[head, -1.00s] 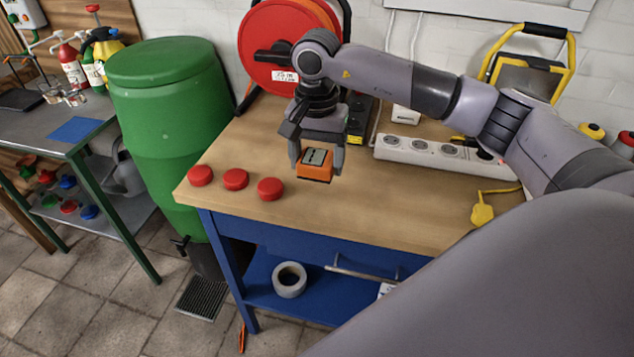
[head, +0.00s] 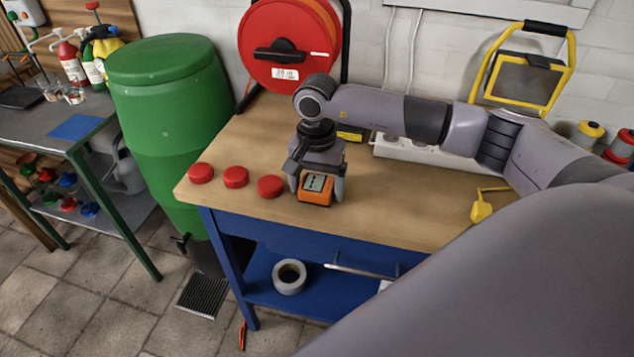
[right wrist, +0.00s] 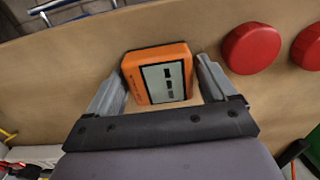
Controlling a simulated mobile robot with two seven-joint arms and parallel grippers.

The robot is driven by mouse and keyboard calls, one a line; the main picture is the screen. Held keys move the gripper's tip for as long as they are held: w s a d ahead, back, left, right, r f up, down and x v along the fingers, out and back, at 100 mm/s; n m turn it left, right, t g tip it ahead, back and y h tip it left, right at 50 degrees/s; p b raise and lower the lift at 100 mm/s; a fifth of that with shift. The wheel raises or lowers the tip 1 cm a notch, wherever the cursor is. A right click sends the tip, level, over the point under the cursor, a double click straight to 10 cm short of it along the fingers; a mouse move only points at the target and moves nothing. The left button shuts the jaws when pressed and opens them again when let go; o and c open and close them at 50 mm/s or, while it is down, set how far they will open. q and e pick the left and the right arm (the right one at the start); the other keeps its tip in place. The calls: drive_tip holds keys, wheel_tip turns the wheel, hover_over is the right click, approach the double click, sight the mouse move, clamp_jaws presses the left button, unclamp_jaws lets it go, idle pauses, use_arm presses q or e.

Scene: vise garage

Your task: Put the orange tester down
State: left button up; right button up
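The orange tester (head: 316,190) has a pale grey screen on top. It appears to rest on the wooden workbench (head: 400,215) near its front edge, right of the red discs. My right gripper (head: 317,185) comes down over it from above, with one finger on each side. In the right wrist view the tester (right wrist: 158,75) lies between the two fingers (right wrist: 160,75), with narrow gaps beside it, so the gripper looks open around it. My left gripper is not in view.
Three red discs (head: 235,177) lie in a row left of the tester. A red cable reel (head: 290,45), a white power strip (head: 400,148) and a yellow work light (head: 525,80) are behind. A yellow plug (head: 481,211) lies to the right. Bench between tester and plug is clear.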

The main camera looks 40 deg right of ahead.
drive_tip(key=shift+o, duration=0.6)
drive_tip(key=shift+r, duration=0.15)
